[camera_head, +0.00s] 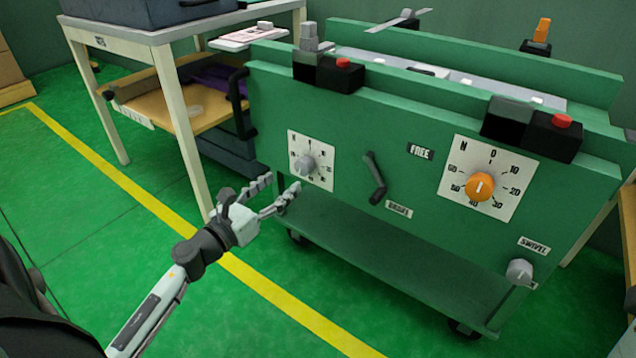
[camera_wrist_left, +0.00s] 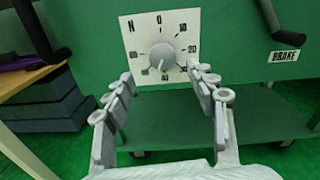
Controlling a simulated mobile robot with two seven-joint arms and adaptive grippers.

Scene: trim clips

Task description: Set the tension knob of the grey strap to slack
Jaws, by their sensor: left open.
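A grey knob (camera_head: 304,165) sits on a white dial plate (camera_head: 325,180) at the left of the green cart's front panel. In the left wrist view the grey knob (camera_wrist_left: 162,57) shows face on, on its plate (camera_wrist_left: 134,38) marked N, 0, 10, 20 and on around; its pointer is hard to read. My left gripper (camera_head: 284,185) is open and empty, below and left of the plate in the head view. In the left wrist view its two fingers (camera_wrist_left: 160,73) spread either side of the knob, apart from it. I cannot make out a grey strap for certain. My right gripper is out of view.
An orange knob (camera_head: 480,187) on a larger dial, a dark brake lever (camera_head: 375,178) and a small grey swivel knob (camera_head: 519,271) share the panel. Black boxes with red buttons (camera_head: 343,62) stand on the cart's top edge. A white-legged table (camera_head: 180,110) stands left.

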